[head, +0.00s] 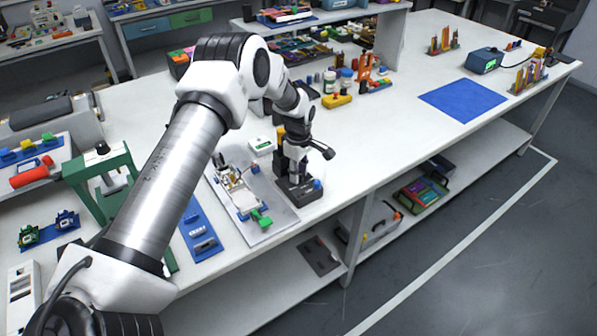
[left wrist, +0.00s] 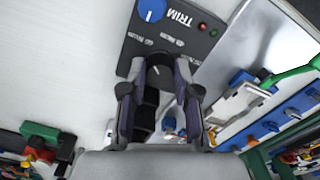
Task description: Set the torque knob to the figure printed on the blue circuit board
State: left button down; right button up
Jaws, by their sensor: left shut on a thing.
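A dark control box (head: 301,194) stands near the front edge of the table. In the left wrist view the box (left wrist: 195,15) shows a blue knob (left wrist: 152,10) beside the word TRIM, and a red and a green light. My left gripper (head: 293,176) points down over the box. In the left wrist view its fingers (left wrist: 159,66) are closed around a dark knob (left wrist: 158,76), mostly hidden between them. The knob's setting and scale are too small to read. I cannot make out the blue circuit board or its printed figure. My right gripper is not in view.
A grey plate (head: 281,223) with a small fixture (head: 238,190) lies left of the box. A green press frame (head: 92,178) stands further left. A small white device (head: 262,146) sits behind the plate. A blue mat (head: 462,100) lies at the right, with clear table before it.

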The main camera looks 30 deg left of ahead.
pick_arm(q)
jog(key=shift+s+f, duration=0.15)
jog(key=shift+f, duration=0.05)
jog(key=m, duration=0.4)
jog(key=shift+m, duration=0.3)
jog(key=m, duration=0.5)
jog(key=shift+f+b, duration=0.1)
jog(key=shift+b, duration=0.25)
jog(key=m, duration=0.5)
jog(key=shift+s+b, duration=0.1)
jog(key=shift+b, duration=0.2)
jog(key=m, duration=0.4)
jog(key=shift+m+b, duration=0.3)
jog(key=shift+m, duration=0.1)
